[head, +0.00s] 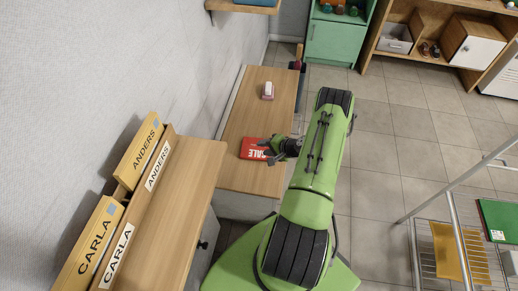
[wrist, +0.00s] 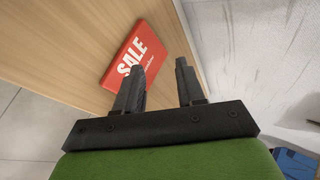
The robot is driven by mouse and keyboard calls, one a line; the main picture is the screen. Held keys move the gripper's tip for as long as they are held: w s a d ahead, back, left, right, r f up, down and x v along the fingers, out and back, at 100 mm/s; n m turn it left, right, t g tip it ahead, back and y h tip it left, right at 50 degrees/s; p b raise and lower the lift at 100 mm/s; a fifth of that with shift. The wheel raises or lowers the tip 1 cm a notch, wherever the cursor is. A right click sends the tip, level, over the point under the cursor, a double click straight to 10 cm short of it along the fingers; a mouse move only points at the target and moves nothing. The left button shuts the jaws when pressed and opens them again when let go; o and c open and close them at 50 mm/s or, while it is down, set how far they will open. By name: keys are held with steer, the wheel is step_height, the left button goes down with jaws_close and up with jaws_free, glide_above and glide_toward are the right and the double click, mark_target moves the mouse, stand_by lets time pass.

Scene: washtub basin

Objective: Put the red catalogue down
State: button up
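The red catalogue (head: 252,149), with "SALE" in white on its cover, appears to lie flat on the low wooden bench (head: 245,113). It also shows in the wrist view (wrist: 150,40), past my fingertips. My gripper (head: 270,150) is at the catalogue's right side in the head view. In the wrist view my gripper (wrist: 158,66) has its two dark fingers spread apart with nothing held between them. The left finger hides part of the catalogue's edge. I cannot tell whether a finger touches it.
A small white-and-pink item (head: 268,91) stands farther along the bench. A wooden cabinet (head: 168,215) with yellow name-labelled files (head: 139,152) is at the left. A metal rack (head: 453,235) stands at the right. Tiled floor (head: 385,155) lies open between.

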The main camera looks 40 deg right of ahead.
steer(key=shift+s+r, duration=0.15)
step_height(320, 180, up, 8)
steer(key=s+p, duration=0.2)
steer(key=p, duration=0.3)
steer(key=shift+d+p, duration=0.25)
steer(key=shift+p, duration=0.05)
steer(key=shift+s, duration=0.15)
